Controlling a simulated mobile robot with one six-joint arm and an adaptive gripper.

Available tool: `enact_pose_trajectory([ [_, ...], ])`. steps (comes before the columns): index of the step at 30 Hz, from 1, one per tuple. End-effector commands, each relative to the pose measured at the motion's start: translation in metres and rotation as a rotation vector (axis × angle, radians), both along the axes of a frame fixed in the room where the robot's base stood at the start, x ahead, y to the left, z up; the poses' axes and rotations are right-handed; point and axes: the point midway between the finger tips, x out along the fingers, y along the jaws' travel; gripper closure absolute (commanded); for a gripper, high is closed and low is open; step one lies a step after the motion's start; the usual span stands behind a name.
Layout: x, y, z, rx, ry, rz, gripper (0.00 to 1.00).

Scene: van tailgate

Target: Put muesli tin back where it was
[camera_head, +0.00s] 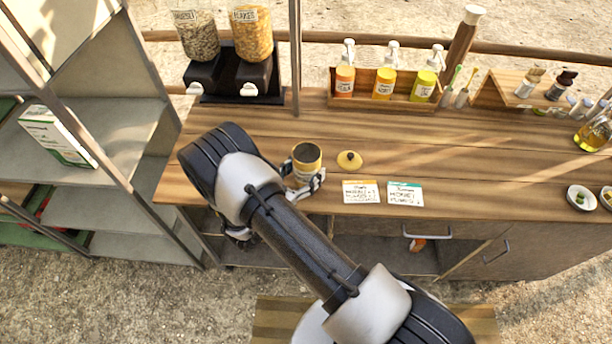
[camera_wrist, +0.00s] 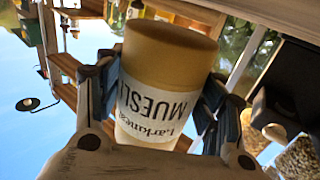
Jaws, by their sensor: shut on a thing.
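The muesli tin (camera_head: 306,154) is a yellow can with a white label, open at the top with a dark inside in the head view. In the wrist view the tin (camera_wrist: 168,52) fills the middle, its label reading MUESLI upside down. My gripper (camera_head: 303,182) is shut on the tin at the counter's front edge; its fingers also show on both sides of the tin in the wrist view (camera_wrist: 165,98). I cannot tell whether the tin touches the counter. A yellow lid with a knob (camera_head: 349,160) lies on the counter right of the tin.
Two labelled cards (camera_head: 361,191) (camera_head: 405,194) lie right of my gripper. A muesli and flakes dispenser (camera_head: 240,80) stands at the back left, a bottle rack (camera_head: 383,102) behind. A grey shelf unit (camera_head: 112,140) with a white-green box (camera_head: 57,136) stands left. The middle counter is mostly clear.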

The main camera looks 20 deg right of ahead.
Motion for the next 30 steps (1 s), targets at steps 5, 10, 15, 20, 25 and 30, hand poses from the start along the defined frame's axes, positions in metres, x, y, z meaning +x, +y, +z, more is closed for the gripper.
enact_pose_trajectory([
  [5,0.000,0.000,-0.026,-0.001,-0.001,0.000,0.68],
  [10,0.000,0.000,-0.024,0.000,-0.001,0.000,0.68],
  [15,0.000,0.000,-0.028,0.000,-0.001,0.000,0.68],
  [20,0.000,0.000,-0.028,0.000,0.000,0.000,0.29],
  [25,0.000,0.000,-0.028,0.000,0.000,0.000,0.18],
  [30,0.000,0.000,-0.028,0.000,0.000,0.000,0.17],
])
